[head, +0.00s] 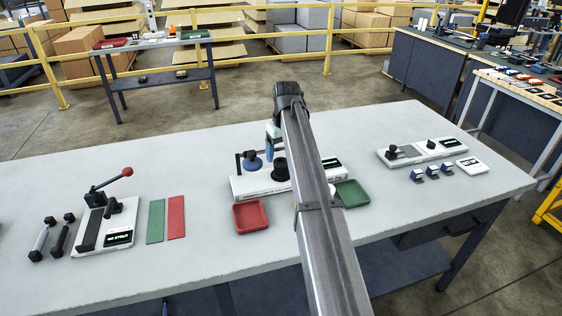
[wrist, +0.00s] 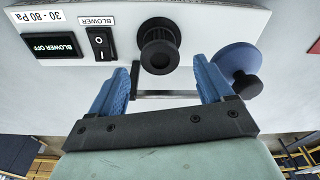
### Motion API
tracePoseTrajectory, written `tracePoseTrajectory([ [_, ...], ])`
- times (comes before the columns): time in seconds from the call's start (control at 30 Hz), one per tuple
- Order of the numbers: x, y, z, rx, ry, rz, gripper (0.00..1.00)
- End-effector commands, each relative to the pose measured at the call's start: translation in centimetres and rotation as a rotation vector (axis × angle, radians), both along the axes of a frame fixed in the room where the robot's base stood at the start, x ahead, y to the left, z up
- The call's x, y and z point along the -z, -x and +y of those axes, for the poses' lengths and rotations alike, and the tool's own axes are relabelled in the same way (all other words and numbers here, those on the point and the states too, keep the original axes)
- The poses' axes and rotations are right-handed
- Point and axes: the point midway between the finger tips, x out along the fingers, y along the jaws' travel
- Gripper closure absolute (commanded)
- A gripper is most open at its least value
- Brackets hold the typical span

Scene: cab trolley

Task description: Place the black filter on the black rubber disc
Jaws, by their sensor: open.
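A black ridged round piece (head: 281,170), which looks like the filter, stands on the white blower fixture (head: 262,187). It also shows in the wrist view (wrist: 159,46), with a wide rim and hollow middle. I cannot tell a separate black rubber disc apart from it. A blue disc with a black knob (wrist: 232,70) is beside it; this blue part (head: 252,162) hangs from a bracket in the head view. My gripper (wrist: 163,76) is open and empty, its two blue fingers apart, short of the black piece. My arm hides much of the gripper in the head view.
A red tray (head: 251,217) and a green tray (head: 351,193) stand in front of the fixture. The display (wrist: 51,45) reads BLOWER OFF beside a rocker switch (wrist: 101,43). A lever fixture (head: 104,225) is at left, another white fixture (head: 418,152) at right.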

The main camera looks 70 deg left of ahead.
Motion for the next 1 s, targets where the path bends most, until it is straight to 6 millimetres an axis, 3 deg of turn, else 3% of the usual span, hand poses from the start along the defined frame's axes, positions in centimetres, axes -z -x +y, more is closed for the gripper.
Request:
tracePoseTrajectory([
  [0.2, -3.5, -0.1, -0.4, 0.000, -0.001, 0.000, 0.20],
  [0.4, -5.1, -0.1, -0.6, 0.000, 0.000, 0.000, 0.20],
  [0.83, -5.4, -0.3, -0.7, 0.002, 0.000, 0.000, 0.20],
  [0.93, -5.1, -1.5, -0.7, 0.023, -0.004, 0.006, 0.20],
  [1.0, -4.7, -3.4, -0.8, 0.057, -0.009, 0.014, 0.20],
])
